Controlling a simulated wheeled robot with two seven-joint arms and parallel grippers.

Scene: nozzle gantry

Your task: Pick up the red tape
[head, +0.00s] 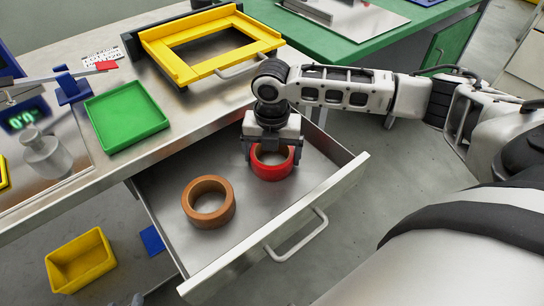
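The red tape (272,172) is a ring lying in the open metal drawer (246,222), towards its back right. My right gripper (272,158) comes down over the red tape from above, its dark fingers to the left and right of the roll. The gripper hides the far upper part of the tape. The fingers look spread across the ring, but I cannot tell whether they press on it.
A brown tape roll (208,202) lies in the drawer left of the red one. The drawer's front wall with a handle (296,236) stands nearest me. A green tray (126,116) and a yellow frame (210,42) sit on the bench above. A yellow bin (80,262) stands below left.

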